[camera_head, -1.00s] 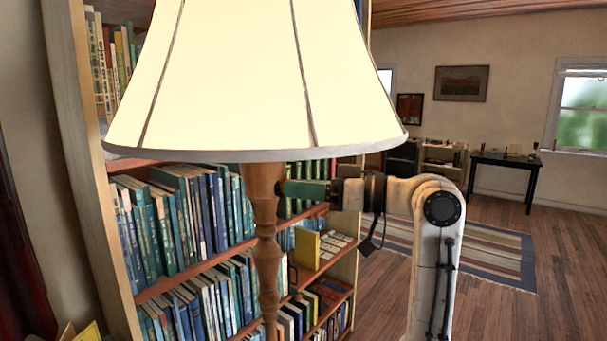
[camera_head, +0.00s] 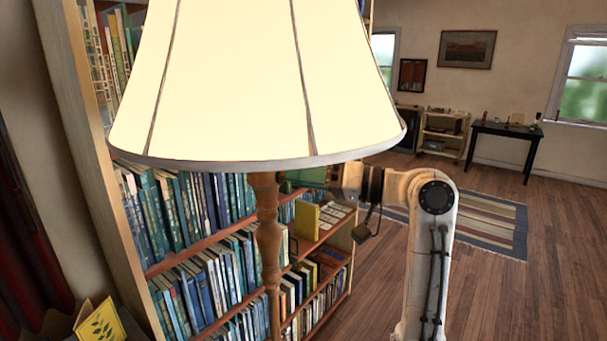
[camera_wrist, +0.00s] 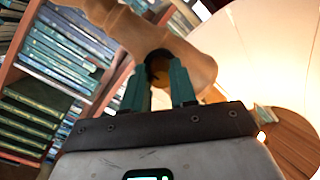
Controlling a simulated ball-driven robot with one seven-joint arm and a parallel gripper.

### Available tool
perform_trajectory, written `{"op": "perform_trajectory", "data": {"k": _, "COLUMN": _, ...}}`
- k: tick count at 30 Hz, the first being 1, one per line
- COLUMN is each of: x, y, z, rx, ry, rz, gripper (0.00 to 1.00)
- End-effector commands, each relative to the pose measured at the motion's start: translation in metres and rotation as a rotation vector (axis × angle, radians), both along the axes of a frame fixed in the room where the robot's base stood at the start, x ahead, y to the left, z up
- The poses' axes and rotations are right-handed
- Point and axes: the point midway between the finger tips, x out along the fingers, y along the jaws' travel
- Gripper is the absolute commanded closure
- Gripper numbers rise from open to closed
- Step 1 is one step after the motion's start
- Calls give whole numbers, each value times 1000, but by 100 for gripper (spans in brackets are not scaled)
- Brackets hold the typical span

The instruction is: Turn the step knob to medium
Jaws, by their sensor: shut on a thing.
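A lit floor lamp with a cream shade (camera_head: 255,80) and a turned wooden post (camera_head: 268,250) stands close in front of me. The dark round step knob (camera_wrist: 157,68) sticks out from the post, which is also in the wrist view (camera_wrist: 195,62). My gripper (camera_wrist: 158,84) has its two green fingers on either side of the knob, shut on it. In the head view my gripper (camera_head: 300,177) reaches the post from the right just under the shade, whose rim partly covers it. The knob is hidden there, and its setting cannot be read.
A bookshelf (camera_head: 160,268) full of books stands close behind the lamp. A yellow book (camera_head: 100,322) is at the lower left. A striped rug (camera_head: 490,222), open wooden floor (camera_head: 530,290) and a dark table (camera_head: 505,130) are at the right.

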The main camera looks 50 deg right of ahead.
Motion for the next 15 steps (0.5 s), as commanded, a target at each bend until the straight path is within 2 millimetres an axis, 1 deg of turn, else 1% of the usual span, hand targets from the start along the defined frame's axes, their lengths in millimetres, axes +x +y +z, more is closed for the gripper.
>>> {"op": "perform_trajectory", "data": {"k": 1, "x": 0, "y": 0, "z": -4, "rx": 1, "ry": 9, "rz": 1, "gripper": 100}}
{"op": "perform_trajectory", "data": {"k": 8, "x": 0, "y": 0, "z": -4, "rx": 1, "ry": 9, "rz": 1, "gripper": 100}}
{"op": "perform_trajectory", "data": {"k": 9, "x": 0, "y": 0, "z": -4, "rx": 1, "ry": 8, "rz": 1, "gripper": 71}}
{"op": "perform_trajectory", "data": {"k": 15, "x": 0, "y": 0, "z": -2, "rx": 0, "ry": 4, "rz": 0, "gripper": 52}}
